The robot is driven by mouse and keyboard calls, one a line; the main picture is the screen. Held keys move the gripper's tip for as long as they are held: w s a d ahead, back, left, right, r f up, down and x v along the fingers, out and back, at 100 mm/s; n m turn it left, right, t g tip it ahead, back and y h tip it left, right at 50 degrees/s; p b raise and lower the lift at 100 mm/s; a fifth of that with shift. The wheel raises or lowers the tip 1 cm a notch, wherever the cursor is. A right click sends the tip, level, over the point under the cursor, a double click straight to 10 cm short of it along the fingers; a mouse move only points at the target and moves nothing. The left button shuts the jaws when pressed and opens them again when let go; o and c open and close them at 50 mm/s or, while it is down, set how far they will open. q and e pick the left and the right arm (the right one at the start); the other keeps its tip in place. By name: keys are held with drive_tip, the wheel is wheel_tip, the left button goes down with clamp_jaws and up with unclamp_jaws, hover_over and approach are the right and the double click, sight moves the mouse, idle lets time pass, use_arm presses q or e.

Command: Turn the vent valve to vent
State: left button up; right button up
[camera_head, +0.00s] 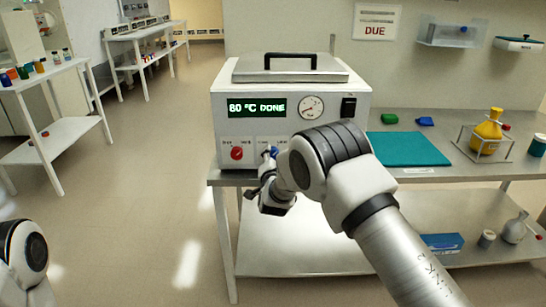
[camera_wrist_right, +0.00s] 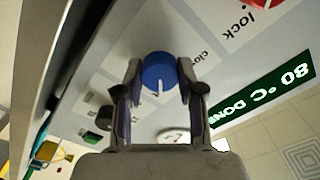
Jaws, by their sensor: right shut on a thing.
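The blue vent valve knob (camera_wrist_right: 160,72) sits on the front panel of the white oven-like unit (camera_head: 225,140). My right gripper (camera_wrist_right: 158,88) is shut on the knob, one finger on each side. The knob's white line points down in the right wrist view, toward the palm. A label starting "clo" is right of the knob there; the label on the left is partly hidden.
A red knob (camera_head: 237,153) is left of the blue one. The display (camera_head: 256,106) reads 80 °C DONE, beside a round gauge (camera_head: 311,107) and a black switch (camera_head: 348,107). A teal mat (camera_head: 408,149) and a yellow flask (camera_head: 488,131) are right on the bench.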

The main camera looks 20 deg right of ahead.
drive_tip(key=o, duration=1.1)
drive_tip(key=shift+w, duration=0.1)
drive_tip(key=shift+o, duration=0.2)
drive_tip(key=v, duration=1.2)
